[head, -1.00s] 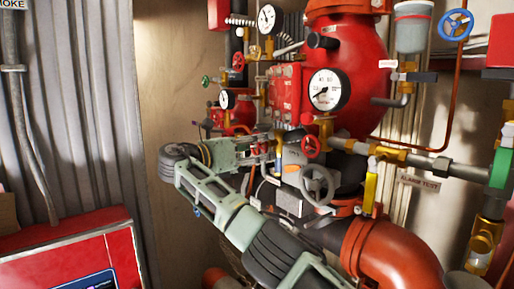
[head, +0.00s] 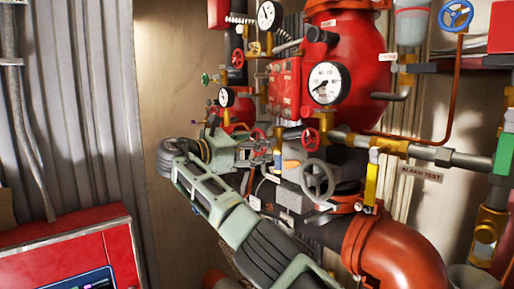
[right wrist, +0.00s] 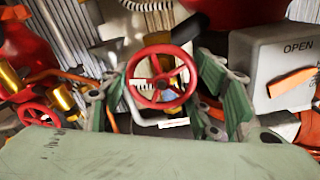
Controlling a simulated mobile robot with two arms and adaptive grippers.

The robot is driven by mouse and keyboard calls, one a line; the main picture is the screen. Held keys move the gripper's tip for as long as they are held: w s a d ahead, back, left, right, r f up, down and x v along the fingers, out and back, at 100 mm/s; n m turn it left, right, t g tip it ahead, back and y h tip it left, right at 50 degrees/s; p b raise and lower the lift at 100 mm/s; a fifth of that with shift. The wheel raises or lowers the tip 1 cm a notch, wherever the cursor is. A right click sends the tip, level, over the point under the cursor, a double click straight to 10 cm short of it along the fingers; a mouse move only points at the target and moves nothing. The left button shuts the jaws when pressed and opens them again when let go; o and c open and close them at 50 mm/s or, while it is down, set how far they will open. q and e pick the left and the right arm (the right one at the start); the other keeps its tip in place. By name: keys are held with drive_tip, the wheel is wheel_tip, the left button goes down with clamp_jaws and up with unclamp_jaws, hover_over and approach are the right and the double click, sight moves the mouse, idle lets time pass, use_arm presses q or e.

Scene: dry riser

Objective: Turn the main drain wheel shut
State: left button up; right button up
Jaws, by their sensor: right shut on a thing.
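A red spoked handwheel (right wrist: 162,77) stands between the green fingers of my right gripper (right wrist: 168,95) in the right wrist view. I take it as the main drain wheel, but no readable label confirms this. The fingers are shut on its rim, one on each side. In the head view my right gripper (head: 262,151) reaches in from the left of the pipework, and the red wheel (head: 258,136) shows partly behind it. The fingertips are small and partly hidden there. My left gripper is not in view.
A grey handwheel (head: 317,178) and another red wheel (head: 310,138) are close to the right of the gripper. A grey box marked OPEN (right wrist: 280,65) with an orange lever is beside the fingers. A large orange pipe (head: 395,255) is at lower right.

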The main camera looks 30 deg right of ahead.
drive_tip(key=m, duration=0.3)
drive_tip(key=shift+w+r+m+b, duration=0.1)
drive_tip(key=shift+m+b, duration=0.3)
drive_tip(key=m, duration=0.3)
drive_tip(key=shift+m, duration=0.3)
drive_tip(key=m, duration=0.3)
drive_tip(key=shift+r+m+b, duration=0.15)
drive_tip(key=shift+m+b, duration=0.15)
drive_tip(key=shift+b, duration=0.05)
drive_tip(key=m, duration=0.3)
drive_tip(key=shift+m, duration=0.3)
drive_tip(key=m, duration=0.4)
drive_tip(key=shift+r+m, duration=0.1)
drive_tip(key=shift+m, duration=0.2)
drive_tip(key=m, duration=0.3)
drive_tip(key=shift+m, duration=0.3)
drive_tip(key=m, duration=0.3)
drive_tip(key=shift+s+m+b, duration=0.2)
drive_tip(key=shift+m+b, duration=0.1)
drive_tip(key=shift+m, duration=1.6)
